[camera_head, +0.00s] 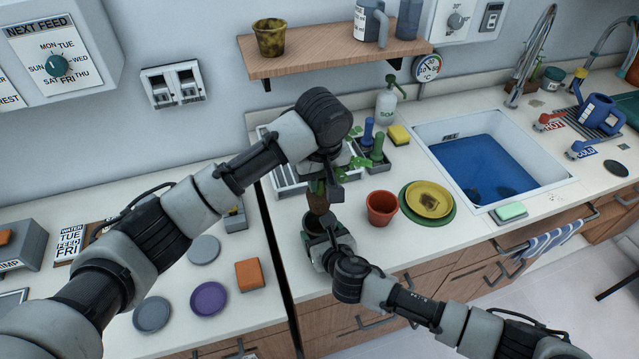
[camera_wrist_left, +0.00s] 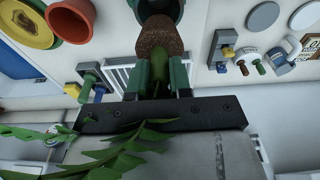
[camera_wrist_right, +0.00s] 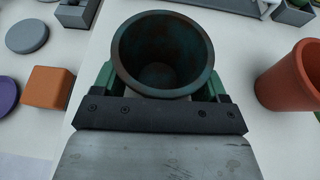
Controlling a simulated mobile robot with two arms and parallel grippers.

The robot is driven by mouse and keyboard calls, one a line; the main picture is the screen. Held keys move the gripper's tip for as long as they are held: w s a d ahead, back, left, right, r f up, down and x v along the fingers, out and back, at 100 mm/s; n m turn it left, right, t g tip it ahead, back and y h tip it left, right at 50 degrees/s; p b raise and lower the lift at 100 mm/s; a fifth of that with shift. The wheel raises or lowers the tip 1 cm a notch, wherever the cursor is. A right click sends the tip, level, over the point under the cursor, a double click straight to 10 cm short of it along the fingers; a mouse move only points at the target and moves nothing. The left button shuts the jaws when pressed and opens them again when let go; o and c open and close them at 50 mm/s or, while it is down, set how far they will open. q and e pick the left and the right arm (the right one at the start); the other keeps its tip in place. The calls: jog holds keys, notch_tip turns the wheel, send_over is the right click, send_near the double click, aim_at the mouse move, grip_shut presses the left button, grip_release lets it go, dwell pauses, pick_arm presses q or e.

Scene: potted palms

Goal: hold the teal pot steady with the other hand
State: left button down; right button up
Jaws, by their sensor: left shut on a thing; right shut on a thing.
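The teal pot (camera_wrist_right: 162,52) is dark and round and looks empty inside in the right wrist view. It stands upright on the counter, partly hidden in the head view (camera_head: 314,224). My right gripper (camera_wrist_right: 163,86) is shut on it, a finger on each side. My left gripper (camera_head: 323,184) is shut on the green stem of a palm (camera_wrist_left: 158,70). The palm's brown root ball (camera_wrist_left: 158,38) hangs just above the pot mouth; whether it touches the rim I cannot tell. Its leaves (camera_wrist_left: 110,155) spread back over my left wrist.
A terracotta pot (camera_head: 381,208) stands just right of the teal pot, then a yellow dish (camera_head: 429,199) on a green plate. A white rack (camera_head: 290,178) lies behind. An orange block (camera_head: 249,275) and purple disc (camera_head: 208,299) lie left, across a dark counter gap.

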pick_arm(q)
jog(key=shift+r, duration=0.1)
pick_arm(e)
jog(key=o, duration=1)
